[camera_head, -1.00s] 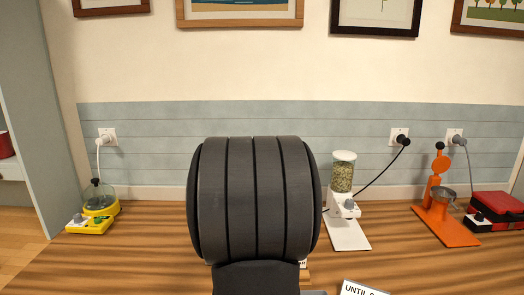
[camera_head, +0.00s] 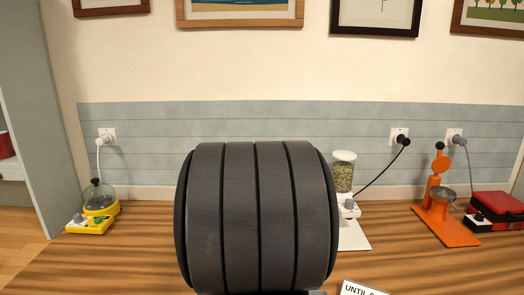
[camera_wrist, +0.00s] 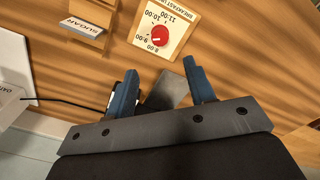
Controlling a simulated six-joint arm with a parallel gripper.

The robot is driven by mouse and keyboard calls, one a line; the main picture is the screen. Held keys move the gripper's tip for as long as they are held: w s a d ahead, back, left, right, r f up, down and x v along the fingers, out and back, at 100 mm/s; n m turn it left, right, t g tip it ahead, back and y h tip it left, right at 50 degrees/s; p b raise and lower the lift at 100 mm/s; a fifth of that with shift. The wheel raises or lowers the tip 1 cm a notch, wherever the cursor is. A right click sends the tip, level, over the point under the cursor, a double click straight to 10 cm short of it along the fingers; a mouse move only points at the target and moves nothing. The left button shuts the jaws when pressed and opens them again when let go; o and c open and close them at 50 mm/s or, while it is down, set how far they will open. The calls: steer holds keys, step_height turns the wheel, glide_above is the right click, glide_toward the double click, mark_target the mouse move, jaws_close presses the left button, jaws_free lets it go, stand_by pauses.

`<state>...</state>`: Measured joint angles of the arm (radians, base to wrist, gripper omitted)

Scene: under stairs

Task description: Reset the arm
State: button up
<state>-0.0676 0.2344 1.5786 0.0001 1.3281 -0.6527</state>
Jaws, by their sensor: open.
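My gripper (camera_wrist: 163,88) shows in the wrist view with its two blue fingers spread apart. Nothing is held between them. A grey flat piece lies beyond the gap between the fingers; I cannot tell what it belongs to. In the head view a large dark ribbed part of my own arm fills the lower middle and hides the table behind it. The gripper itself does not show in the head view.
The wrist view shows a dial card (camera_wrist: 162,30) and a wooden block (camera_wrist: 90,20) labelled SUGAR.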

step_height(320, 180, down, 12)
steer(key=shift+r+m, duration=0.2)
steer(key=shift+m, duration=0.2)
steer(key=m, duration=0.4)
steer(key=shift+m, duration=0.3)
steer(key=m, duration=0.6)
steer(key=shift+m, duration=0.3)
steer(key=shift+r, duration=1.15)
